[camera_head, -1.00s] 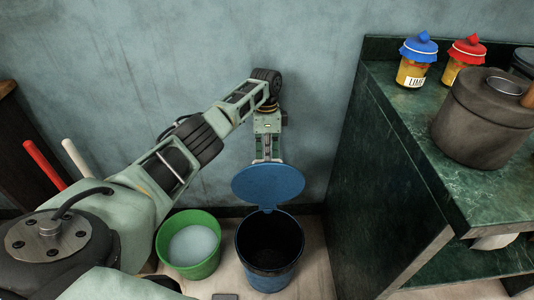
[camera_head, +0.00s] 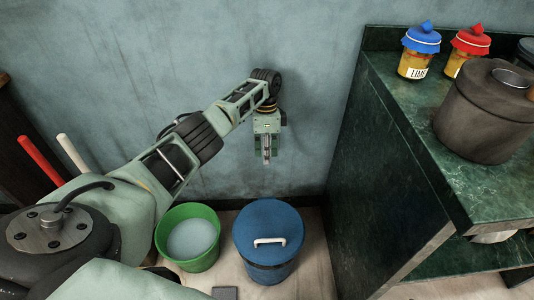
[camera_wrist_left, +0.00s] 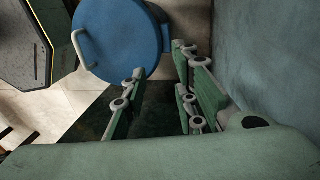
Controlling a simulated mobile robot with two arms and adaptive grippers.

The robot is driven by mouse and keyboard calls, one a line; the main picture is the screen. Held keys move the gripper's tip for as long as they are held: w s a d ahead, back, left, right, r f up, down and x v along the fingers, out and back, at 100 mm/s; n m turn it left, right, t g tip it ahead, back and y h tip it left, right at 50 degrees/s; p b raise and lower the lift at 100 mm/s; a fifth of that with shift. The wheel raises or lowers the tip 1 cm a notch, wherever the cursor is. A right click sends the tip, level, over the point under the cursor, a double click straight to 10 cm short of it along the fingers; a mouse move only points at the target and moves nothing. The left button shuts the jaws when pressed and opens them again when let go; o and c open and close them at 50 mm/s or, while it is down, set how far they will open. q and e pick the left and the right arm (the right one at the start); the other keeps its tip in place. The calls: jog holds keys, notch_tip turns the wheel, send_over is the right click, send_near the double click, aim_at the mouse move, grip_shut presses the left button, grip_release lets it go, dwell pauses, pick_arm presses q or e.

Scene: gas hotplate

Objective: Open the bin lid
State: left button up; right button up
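The blue bin (camera_head: 268,262) stands on the floor by the wall. Its round blue lid (camera_head: 268,222) is down on the bin, with a white handle (camera_head: 269,241) on top. In the left wrist view the lid (camera_wrist_left: 125,35) and its handle (camera_wrist_left: 84,48) show beyond the fingers. My left gripper (camera_head: 267,158) hangs fingers down near the wall, above and behind the lid, apart from it. In the left wrist view the fingers (camera_wrist_left: 158,95) are spread with nothing between them. The bin's inside is hidden. My right gripper is not in view.
A green bucket (camera_head: 189,262) stands close to the bin's left. A dark green counter (camera_head: 380,190) rises on the right, bearing a brown pot (camera_head: 480,120) and jars (camera_head: 417,64). The wall is close behind my left gripper.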

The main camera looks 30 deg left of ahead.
pick_arm(q)
notch_tip(320, 180, up, 7)
jog(key=w+a, duration=0.1)
jog(key=shift+r, duration=0.15)
dwell(0.4)
jog(key=shift+w, duration=0.1)
